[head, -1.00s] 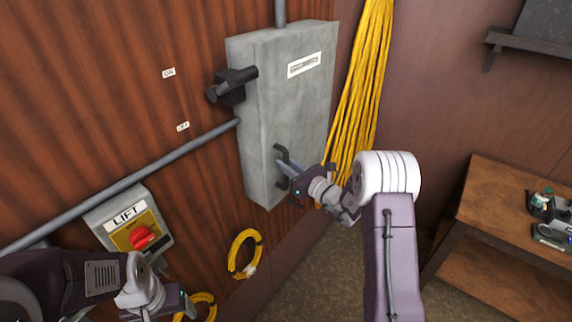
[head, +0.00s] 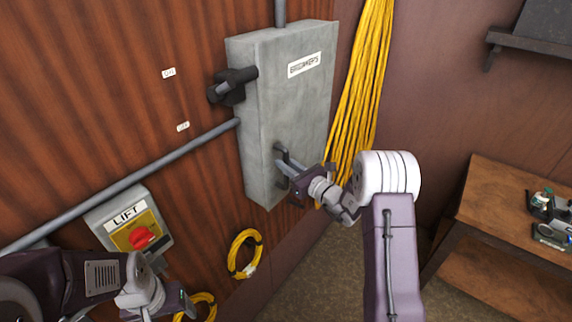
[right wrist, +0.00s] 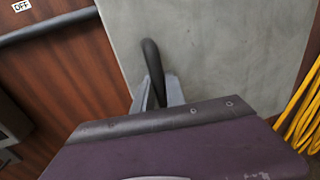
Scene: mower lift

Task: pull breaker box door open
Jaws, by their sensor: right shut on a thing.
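The grey breaker box (head: 285,100) hangs on the wood wall with its labelled door (head: 300,105) closed as far as I can see; the door also fills the top of the right wrist view (right wrist: 215,50). A dark bar handle (head: 280,152) stands on the door's lower left; it also shows in the right wrist view (right wrist: 152,65). My right gripper (head: 284,168) is shut on the handle, its fingers on either side of it. My left gripper (head: 185,308) is low at the left, below the lift switch and away from the box; its fingers are not clear.
A black lever (head: 232,86) juts from the box's left side. A lift switch box (head: 130,228) with a red knob is at lower left. Yellow cables (head: 362,90) hang just right of the box. A wooden bench (head: 510,215) stands at the right.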

